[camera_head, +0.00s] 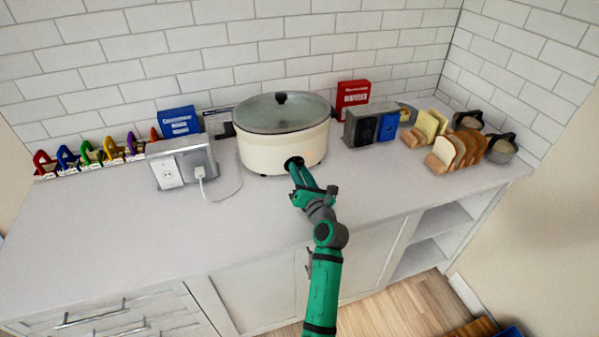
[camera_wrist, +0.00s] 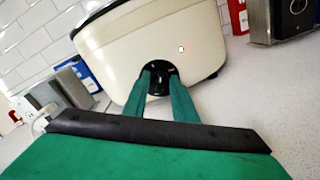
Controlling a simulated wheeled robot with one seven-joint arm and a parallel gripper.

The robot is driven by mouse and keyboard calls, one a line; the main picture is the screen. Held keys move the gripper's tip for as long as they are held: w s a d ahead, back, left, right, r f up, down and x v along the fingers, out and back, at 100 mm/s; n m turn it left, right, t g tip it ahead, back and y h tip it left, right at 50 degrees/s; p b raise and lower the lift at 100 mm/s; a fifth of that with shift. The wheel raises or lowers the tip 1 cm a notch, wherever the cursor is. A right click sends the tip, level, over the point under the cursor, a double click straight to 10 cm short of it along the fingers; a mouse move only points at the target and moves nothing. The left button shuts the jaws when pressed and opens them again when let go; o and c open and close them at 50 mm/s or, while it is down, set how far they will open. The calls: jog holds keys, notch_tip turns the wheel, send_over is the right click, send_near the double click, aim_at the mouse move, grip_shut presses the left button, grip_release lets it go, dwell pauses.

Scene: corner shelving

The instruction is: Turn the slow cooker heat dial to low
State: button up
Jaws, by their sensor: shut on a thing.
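The cream slow cooker (camera_head: 270,150) stands on the counter against the tiled wall, with its glass lid (camera_head: 281,112) on. Its black heat dial (camera_head: 292,163) is low on the front. My gripper (camera_head: 296,168) reaches up from the front and is shut on the dial. In the wrist view the two green fingers (camera_wrist: 161,88) sit on either side of the black dial (camera_wrist: 158,73) on the slow cooker (camera_wrist: 130,45). A small light (camera_wrist: 181,48) shows to the right above the dial. The dial's markings and pointer cannot be made out.
A white outlet box (camera_head: 168,172) with a plugged cord stands left of the cooker. Several coloured clips (camera_head: 90,155) line the far left. A grey and blue box (camera_head: 365,125), bread slices (camera_head: 450,150) and pots (camera_head: 500,147) stand right. The front counter is clear.

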jog(key=shift+f, duration=0.1)
jog(key=o, duration=1)
jog(key=shift+s, duration=0.1)
jog(key=shift+o, duration=0.2)
jog(key=v, duration=1)
jog(key=shift+s+d, duration=0.15)
jog(key=shift+s, duration=0.25)
